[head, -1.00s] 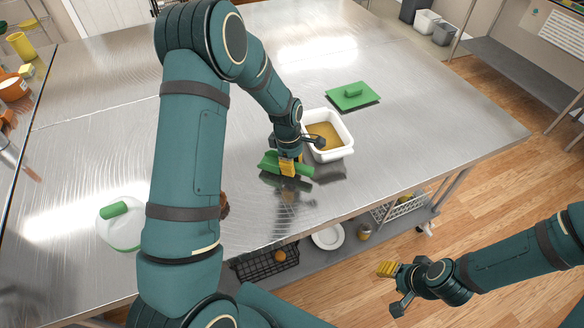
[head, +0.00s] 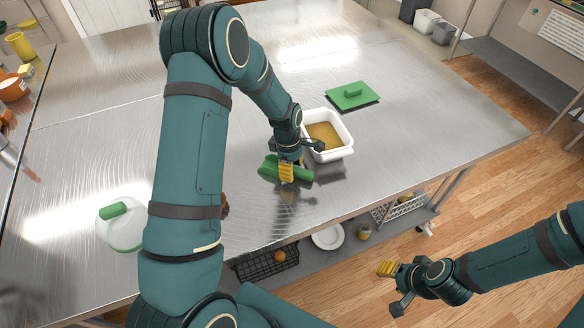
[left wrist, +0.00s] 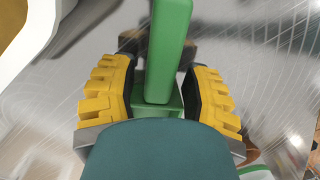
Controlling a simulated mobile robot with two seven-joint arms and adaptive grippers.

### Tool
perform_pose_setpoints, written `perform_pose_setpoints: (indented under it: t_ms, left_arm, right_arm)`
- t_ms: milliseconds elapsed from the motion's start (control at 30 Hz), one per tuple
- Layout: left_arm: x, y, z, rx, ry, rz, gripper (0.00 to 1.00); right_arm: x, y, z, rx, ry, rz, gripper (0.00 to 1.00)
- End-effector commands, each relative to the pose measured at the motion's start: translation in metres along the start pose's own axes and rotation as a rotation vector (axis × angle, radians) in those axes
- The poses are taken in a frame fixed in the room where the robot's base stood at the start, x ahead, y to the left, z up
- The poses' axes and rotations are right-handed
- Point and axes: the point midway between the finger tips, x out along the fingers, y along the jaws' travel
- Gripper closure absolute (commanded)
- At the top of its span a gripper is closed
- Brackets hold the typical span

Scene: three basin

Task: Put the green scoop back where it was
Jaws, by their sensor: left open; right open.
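The green scoop (head: 270,168) lies on the metal table just in front of a white basin (head: 346,149) of yellow-brown contents. My left gripper (head: 287,173) is open, low over the scoop, and hides part of it. In the left wrist view, a green part of the scoop (left wrist: 169,50) runs between the yellow fingers of the open left gripper (left wrist: 164,98), with gaps on both sides. My right gripper (head: 393,286) is open and empty, off the table's front edge, above the floor.
A white container with a green handle (head: 120,232) stands at the left, partly behind my left arm. A shelf below holds a black crate (head: 262,267) and a white plate (head: 328,237). The table's right side is clear.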

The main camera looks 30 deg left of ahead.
Motion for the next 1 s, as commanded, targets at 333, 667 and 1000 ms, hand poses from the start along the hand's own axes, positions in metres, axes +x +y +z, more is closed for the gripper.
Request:
perform_pose_setpoints:
  t_ms: [333, 667, 1000]
  left_arm:
    - [-0.068, 0.001, 0.0, 0.0, 0.0, 0.007, 0.53]
    - [-0.114, 0.0, 0.0, 0.0, 0.0, 0.003, 0.53]
    - [-0.119, 0.0, 0.0, 0.0, 0.0, 0.001, 0.53]
  right_arm:
    - [-0.002, -0.001, 0.0, 0.0, -0.001, -0.001, 0.53]
    - [-0.004, -0.001, 0.0, 0.0, -0.001, -0.001, 0.53]
    - [-0.004, -0.001, 0.0, 0.0, 0.0, -0.001, 0.53]
